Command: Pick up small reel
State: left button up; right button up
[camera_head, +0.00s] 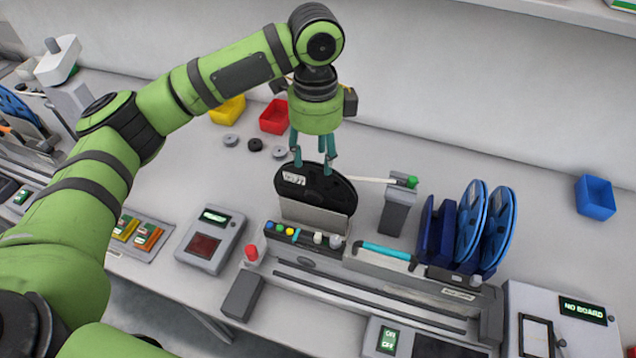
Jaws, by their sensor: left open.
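A black reel (318,188) with a white label stands upright in a light grey holder (312,217) at the middle of the bench, its lower part hidden by the holder. My left gripper (314,168) points down from above, open, with its teal fingertips at the reel's top edge. I cannot tell whether the fingers touch the reel. Two larger blue reels, one left (470,222) and one right (498,230), stand upright in a rack to the right. My right gripper is not in view.
A red bin (274,117), a yellow bin (228,110) and small grey and black discs (255,145) lie behind the gripper. A grey post with a green button (398,205) stands right of the reel.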

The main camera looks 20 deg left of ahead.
aim_at(314, 166)
pick_arm(q)
jog(key=shift+s+a+f+p, duration=0.15)
jog(key=shift+s+f+p, duration=0.55)
jog(key=shift+f, duration=0.15)
jog(key=f, duration=0.2)
jog(key=shift+w+f, duration=0.2)
jog(key=shift+f, duration=0.1)
jog(key=shift+w+f, duration=0.1)
jog(key=shift+f, duration=0.2)
jog(key=shift+c, duration=1.2)
jog(key=c, duration=0.7)
grip_shut()
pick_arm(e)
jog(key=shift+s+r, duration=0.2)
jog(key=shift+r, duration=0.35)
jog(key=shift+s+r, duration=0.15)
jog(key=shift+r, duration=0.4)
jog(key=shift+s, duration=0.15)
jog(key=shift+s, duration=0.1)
